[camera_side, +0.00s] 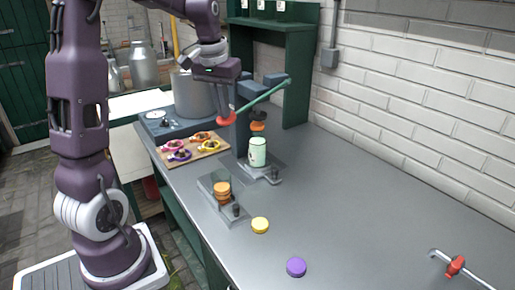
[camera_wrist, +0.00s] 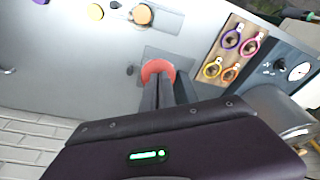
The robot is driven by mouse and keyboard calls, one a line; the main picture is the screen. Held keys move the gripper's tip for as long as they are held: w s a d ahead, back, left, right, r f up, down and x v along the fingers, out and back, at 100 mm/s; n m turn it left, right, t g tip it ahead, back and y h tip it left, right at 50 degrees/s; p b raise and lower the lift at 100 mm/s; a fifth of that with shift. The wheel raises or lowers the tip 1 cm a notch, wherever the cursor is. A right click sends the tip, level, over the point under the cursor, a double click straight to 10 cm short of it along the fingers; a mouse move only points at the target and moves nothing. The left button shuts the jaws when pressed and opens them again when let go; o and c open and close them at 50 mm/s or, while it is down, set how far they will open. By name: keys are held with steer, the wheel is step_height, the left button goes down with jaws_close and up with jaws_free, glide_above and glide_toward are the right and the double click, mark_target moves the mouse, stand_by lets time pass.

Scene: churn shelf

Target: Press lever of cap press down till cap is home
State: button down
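The cap press (camera_side: 242,135) stands on the bench with its green lever (camera_side: 265,95) slanting down to a red knob (camera_side: 227,118). The knob also shows in the wrist view (camera_wrist: 157,68), just beyond my fingertips. My gripper (camera_side: 225,106) points down over the knob; its fingers look close together and seem to meet the knob's top. Whether they touch it is hard to tell. A pale green bottle (camera_side: 257,153) stands upright on the press base. An orange cap (camera_side: 258,126) shows above it under the dark press head (camera_side: 258,115); its exact seating is unclear.
A holder with stacked orange caps (camera_side: 222,190) stands in front of the press. A yellow cap (camera_side: 260,225) and a purple cap (camera_side: 297,267) lie on the bench. A wooden board (camera_side: 192,150) with coloured rings is left. The bench's right side is mostly clear.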

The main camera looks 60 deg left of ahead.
steer(key=shift+x, duration=0.85)
steer(key=shift+w+d+f, duration=0.1)
steer(key=shift+w+f, duration=0.2)
steer(key=shift+f, duration=0.55)
